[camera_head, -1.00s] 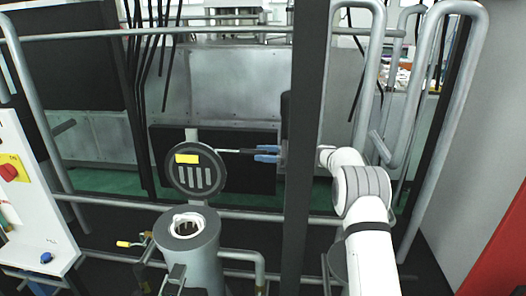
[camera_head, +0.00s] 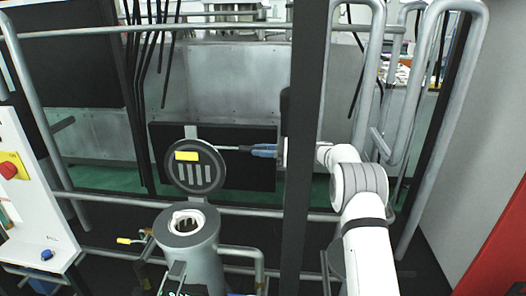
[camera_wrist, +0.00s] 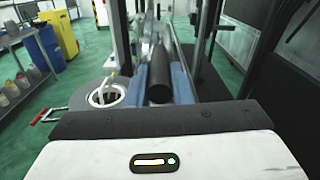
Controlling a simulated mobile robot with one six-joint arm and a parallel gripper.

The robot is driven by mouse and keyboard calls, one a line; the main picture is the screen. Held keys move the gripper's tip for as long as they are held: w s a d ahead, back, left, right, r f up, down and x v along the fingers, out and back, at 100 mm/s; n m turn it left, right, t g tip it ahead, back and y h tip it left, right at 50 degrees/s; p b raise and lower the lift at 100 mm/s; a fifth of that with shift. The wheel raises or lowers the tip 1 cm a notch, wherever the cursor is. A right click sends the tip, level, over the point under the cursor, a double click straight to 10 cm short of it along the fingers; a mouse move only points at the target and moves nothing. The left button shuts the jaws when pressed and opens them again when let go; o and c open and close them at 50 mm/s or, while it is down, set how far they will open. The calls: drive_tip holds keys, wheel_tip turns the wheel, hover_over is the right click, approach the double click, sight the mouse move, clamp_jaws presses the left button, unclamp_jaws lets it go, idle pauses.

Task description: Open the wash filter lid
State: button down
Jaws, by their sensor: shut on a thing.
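The wash filter lid (camera_head: 197,181) is a round dark disc with a yellow label and several pale slots. In the head view it stands tilted up, clear of the filter housing (camera_head: 203,255), whose round mouth is uncovered below it. A thin rod runs right from the lid to my gripper (camera_head: 264,151). My gripper's blue fingers are shut on the black handle (camera_wrist: 160,85), which shows between them in the wrist view. The housing's open mouth (camera_wrist: 106,93) also shows there, left of the fingers. The dark post partly hides my wrist in the head view.
A dark upright post (camera_head: 302,180) stands between the lid and my arm. Grey pipe rails (camera_head: 280,213) cross behind the housing. A white control panel (camera_head: 30,200) with a red knob is at the left. Blue and yellow containers (camera_wrist: 62,35) stand far left in the wrist view.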

drive_tip(key=shift+s+f+b, duration=0.1)
drive_tip(key=shift+s+b, duration=0.2)
drive_tip(key=shift+b, duration=0.35)
drive_tip(key=s+n+b, duration=0.2)
drive_tip(key=s+b, duration=0.1)
drive_tip(key=shift+s+a+r+b, duration=0.1)
drive_tip(key=shift+s+r+b, duration=0.1)
drive_tip(key=shift+r+b, duration=0.15)
drive_tip(key=c, duration=1.3)
unclamp_jaws()
